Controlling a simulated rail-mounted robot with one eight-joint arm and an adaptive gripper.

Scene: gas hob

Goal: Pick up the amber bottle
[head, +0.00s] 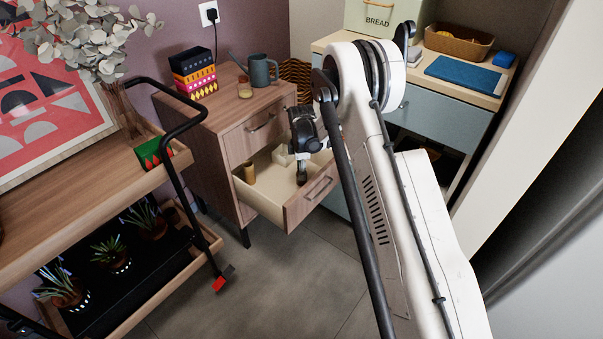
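A gold-brown cylinder (249,173) stands upright in the back left of the open drawer (268,203). At this size I cannot tell which of the two is the amber bottle. My gripper (302,178) points down into the right part of the drawer, apart from the cylinder and to its right. Its fingertips are small and dark, so I cannot tell whether they are open or hold something.
Pale blocky items (284,156) lie in the drawer beside my gripper. A trolley (185,162) with plants is at left. A blue-fronted cabinet (440,105) is at right. The floor in front is clear.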

